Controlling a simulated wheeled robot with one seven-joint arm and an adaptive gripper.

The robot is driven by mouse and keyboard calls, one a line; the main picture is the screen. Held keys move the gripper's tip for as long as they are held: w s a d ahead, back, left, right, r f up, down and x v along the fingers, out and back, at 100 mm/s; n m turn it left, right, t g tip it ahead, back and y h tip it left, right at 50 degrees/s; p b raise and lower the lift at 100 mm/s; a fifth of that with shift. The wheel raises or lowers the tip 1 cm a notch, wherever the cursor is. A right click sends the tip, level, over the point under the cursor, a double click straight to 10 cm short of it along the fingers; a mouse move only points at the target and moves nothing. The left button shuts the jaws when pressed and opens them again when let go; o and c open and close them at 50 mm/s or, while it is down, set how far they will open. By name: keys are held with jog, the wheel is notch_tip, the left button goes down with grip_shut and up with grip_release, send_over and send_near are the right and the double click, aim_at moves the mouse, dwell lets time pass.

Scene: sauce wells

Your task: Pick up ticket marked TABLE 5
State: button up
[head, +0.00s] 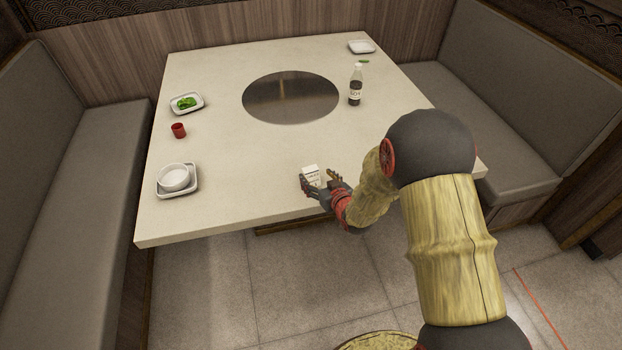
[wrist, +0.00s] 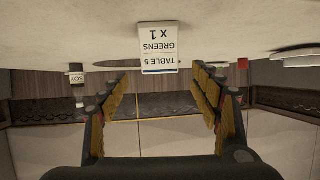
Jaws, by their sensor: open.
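The white ticket (head: 311,171) stands near the front edge of the table. In the wrist view, which is upside down, the ticket (wrist: 158,45) reads TABLE 5, GREENS, X 1 and has a blue line along one edge. My gripper (head: 319,182) is at the ticket on its near side. In the wrist view, my gripper (wrist: 160,80) has its two fingers spread apart, with nothing held between them. The ticket lies just ahead of the fingertips, centred between them. Contact with the fingers cannot be told.
A round metal plate (head: 290,104) is set in the table (head: 240,190). A soy bottle (head: 355,92) stands right of it. At left are a dish of greens (head: 186,104), a red cup (head: 178,130) and a white bowl (head: 173,177). A white dish (head: 361,47) sits at the back right.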

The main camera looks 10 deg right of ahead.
aim_at(311, 171)
jog(key=b+x, duration=0.2)
jog(key=x, duration=0.3)
jog(key=shift+w, duration=0.25)
jog(key=shift+r, duration=0.15)
jog(key=c, duration=0.3)
jog(key=c, duration=0.9)
jog(key=shift+c, duration=0.3)
jog(key=shift+r, duration=0.1)
